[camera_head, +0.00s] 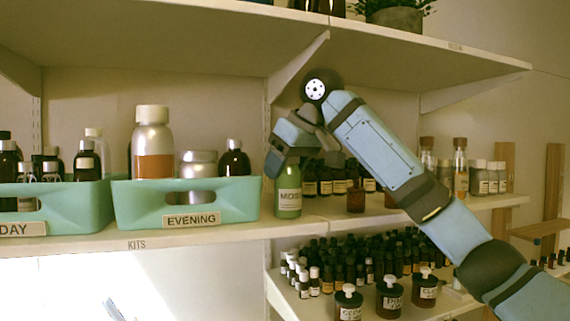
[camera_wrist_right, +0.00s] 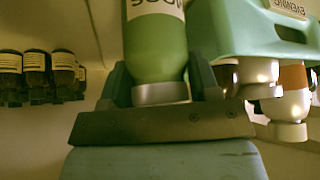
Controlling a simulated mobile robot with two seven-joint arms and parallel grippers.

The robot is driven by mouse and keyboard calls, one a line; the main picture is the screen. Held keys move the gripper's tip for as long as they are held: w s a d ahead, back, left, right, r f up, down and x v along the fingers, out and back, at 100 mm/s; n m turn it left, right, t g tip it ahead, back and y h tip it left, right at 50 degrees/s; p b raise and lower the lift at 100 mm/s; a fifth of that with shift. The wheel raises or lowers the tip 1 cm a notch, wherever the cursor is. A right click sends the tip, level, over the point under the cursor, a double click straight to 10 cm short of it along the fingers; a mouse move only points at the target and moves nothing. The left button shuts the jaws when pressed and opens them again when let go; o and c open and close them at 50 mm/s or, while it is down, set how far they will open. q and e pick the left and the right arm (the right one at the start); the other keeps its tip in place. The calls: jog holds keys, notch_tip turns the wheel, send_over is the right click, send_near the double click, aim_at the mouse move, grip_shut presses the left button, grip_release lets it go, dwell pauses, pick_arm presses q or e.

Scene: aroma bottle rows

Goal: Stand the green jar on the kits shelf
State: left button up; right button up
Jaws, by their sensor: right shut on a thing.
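The green jar (camera_head: 289,201), with a pale label, is upright at the right end of the kits shelf (camera_head: 190,236), just right of the EVENING bin (camera_head: 240,204). My right gripper (camera_head: 287,168) is shut on its top from above. In the right wrist view the green jar (camera_wrist_right: 157,48) sits between the fingers of my right gripper (camera_wrist_right: 160,88), its pale cap towards the palm and its label partly cut off. I cannot tell whether its base touches the shelf. My left gripper is not in view.
The EVENING bin holds a tall white-topped bottle (camera_head: 152,145), a silver jar (camera_head: 198,170) and a dark bottle (camera_head: 234,160). A DAY bin (camera_head: 75,208) stands left. Dark bottles (camera_head: 326,184) stand behind right, with more on a lower shelf (camera_head: 430,311). An upper shelf (camera_head: 200,40) hangs overhead.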

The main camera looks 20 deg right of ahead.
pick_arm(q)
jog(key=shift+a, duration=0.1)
pick_arm(e)
jog(key=shift+s+a, duration=0.1)
jog(key=o, duration=0.8)
jog(key=shift+c, duration=0.2)
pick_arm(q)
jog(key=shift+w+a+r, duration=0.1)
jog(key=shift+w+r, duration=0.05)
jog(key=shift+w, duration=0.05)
pick_arm(e)
jog(key=shift+f, duration=0.1)
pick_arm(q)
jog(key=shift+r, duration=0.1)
pick_arm(e)
jog(key=shift+s+r, duration=0.1)
jog(key=shift+r, duration=0.35)
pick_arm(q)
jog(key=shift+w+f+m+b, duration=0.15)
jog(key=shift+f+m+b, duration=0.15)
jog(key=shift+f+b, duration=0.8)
pick_arm(e)
jog(key=v, duration=1.1)
